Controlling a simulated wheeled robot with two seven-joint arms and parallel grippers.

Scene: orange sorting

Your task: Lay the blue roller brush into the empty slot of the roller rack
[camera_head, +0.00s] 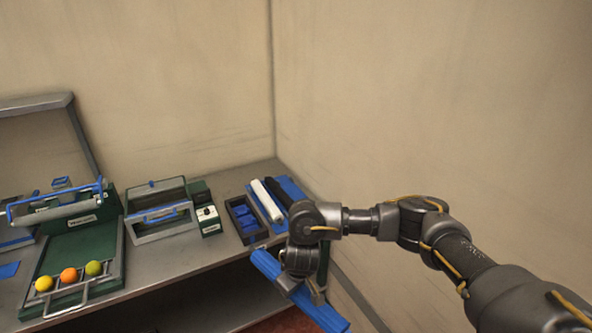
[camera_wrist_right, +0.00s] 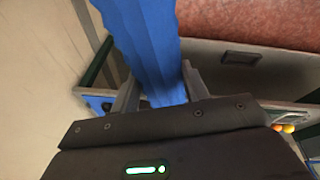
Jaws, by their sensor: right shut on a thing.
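The blue roller brush (camera_head: 322,313) is a long ribbed blue bar. My right gripper (camera_head: 300,283) is shut on it and holds it in front of the bench edge, slanting down to the right. In the right wrist view the roller brush (camera_wrist_right: 150,50) runs between the two fingers of the gripper (camera_wrist_right: 158,90). The roller rack (camera_head: 279,226) is a blue tray on the bench behind the gripper, with a white roller (camera_head: 266,200) and a black roller (camera_head: 275,190) in it. The arm partly hides its right side, so I cannot clearly see the empty slot. My left gripper is not in view.
A dark bin with blue blocks (camera_head: 232,205) stands left of the rack. Farther left are a green box (camera_head: 209,225), a grey-framed case (camera_head: 158,215) and a green sorter with yellow and orange balls (camera_head: 69,275). Walls close the back and right.

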